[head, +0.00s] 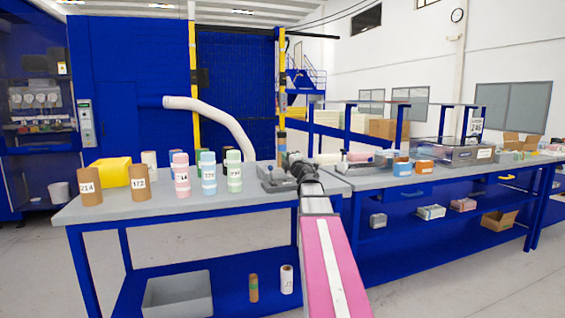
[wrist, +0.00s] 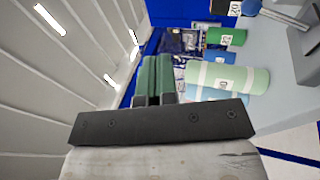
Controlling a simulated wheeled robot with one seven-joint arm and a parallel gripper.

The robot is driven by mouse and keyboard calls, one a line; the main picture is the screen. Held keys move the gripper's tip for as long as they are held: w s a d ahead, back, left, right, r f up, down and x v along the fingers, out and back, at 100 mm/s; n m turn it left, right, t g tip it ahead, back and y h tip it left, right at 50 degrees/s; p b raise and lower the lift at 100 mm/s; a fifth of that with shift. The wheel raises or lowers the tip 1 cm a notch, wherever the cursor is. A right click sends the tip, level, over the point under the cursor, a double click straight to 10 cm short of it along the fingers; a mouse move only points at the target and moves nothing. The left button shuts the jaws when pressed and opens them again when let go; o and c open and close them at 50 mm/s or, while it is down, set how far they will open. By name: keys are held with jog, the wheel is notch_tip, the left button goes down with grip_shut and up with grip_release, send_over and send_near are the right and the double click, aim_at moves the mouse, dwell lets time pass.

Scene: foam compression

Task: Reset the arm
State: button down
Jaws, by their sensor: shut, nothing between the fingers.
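My arm reaches forward from the bottom of the head view, over the gap between two grey-topped tables, with a pink and white link nearest. My gripper (head: 293,160) is at its far end, small and dark, by the right end of the left table (head: 240,193). In the wrist view my gripper (wrist: 153,75) shows two green fingers side by side, shut and empty. The wrist view is tilted, with the ceiling at left and the pale green foam roll (wrist: 228,78) right of the fingers. The fingers appear apart from it.
On the left table stand brown rolls (head: 89,186), a yellow bin (head: 110,171), and pink (head: 181,175), blue (head: 208,174) and pale green (head: 233,171) rolls. A grey device (head: 275,178) is close beside my gripper. The right table (head: 400,182) holds boxes and a clear case (head: 450,153).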

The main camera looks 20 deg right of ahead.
jog(key=shift+s+d+r, duration=0.15)
jog(key=shift+s+r, duration=0.25)
jog(key=shift+s, duration=0.25)
